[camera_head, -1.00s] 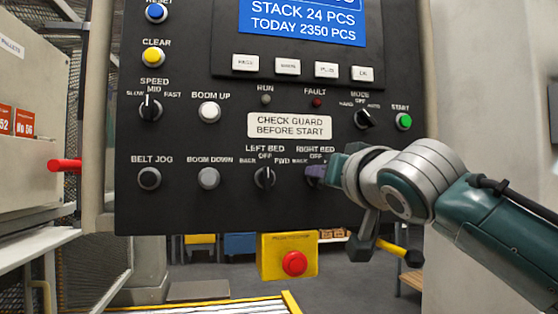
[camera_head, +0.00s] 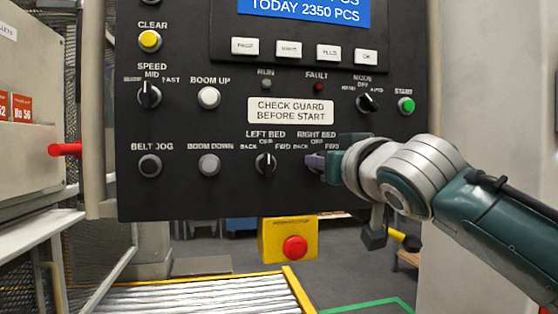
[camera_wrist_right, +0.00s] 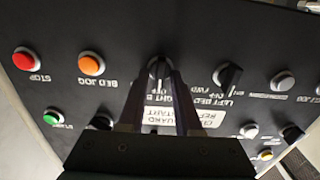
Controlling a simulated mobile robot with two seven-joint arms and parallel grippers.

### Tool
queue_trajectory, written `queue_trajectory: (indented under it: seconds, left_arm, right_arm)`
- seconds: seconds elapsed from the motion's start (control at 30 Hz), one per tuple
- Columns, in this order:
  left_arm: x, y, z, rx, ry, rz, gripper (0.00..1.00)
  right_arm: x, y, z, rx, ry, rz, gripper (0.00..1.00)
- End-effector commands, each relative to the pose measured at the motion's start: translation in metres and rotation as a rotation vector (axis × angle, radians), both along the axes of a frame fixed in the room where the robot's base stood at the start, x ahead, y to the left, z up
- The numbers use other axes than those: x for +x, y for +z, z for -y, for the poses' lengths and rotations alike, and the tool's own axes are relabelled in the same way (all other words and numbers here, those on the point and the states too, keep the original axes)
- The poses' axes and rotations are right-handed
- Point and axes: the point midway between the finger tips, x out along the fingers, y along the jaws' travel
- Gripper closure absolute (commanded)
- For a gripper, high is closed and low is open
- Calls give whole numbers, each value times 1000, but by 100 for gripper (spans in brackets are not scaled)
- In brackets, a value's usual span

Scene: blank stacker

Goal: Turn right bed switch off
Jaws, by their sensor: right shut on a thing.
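The right bed switch is a black rotary knob (camera_wrist_right: 159,68) on the dark control panel (camera_head: 225,120). My right gripper (camera_head: 317,162) reaches it from the right in the head view and hides most of it. In the right wrist view my right gripper (camera_wrist_right: 160,76) has its two fingers on either side of the knob, shut on it. That view is upside down, and the OFF label shows between the fingers. A pale mark on the knob is visible there, but its exact setting is hard to tell. My left gripper is not in view.
The left bed switch (camera_head: 265,163) sits close to the left of my fingers. The mode switch (camera_head: 368,102) and green start button (camera_head: 406,105) are above my right wrist. A yellow box with a red emergency button (camera_head: 295,247) hangs below the panel.

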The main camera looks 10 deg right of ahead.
Motion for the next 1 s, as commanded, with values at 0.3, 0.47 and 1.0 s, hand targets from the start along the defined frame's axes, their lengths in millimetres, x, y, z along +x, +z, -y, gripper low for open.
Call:
queue_trajectory:
  seconds: [0.3,0.47,1.0]
  left_arm:
    - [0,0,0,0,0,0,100]
    - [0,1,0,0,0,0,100]
    - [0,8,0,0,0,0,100]
  right_arm:
    - [0,0,0,1,0,-1,56]
    - [-4,-1,0,1,0,-2,56]
    - [-83,-1,3,1,1,-1,56]
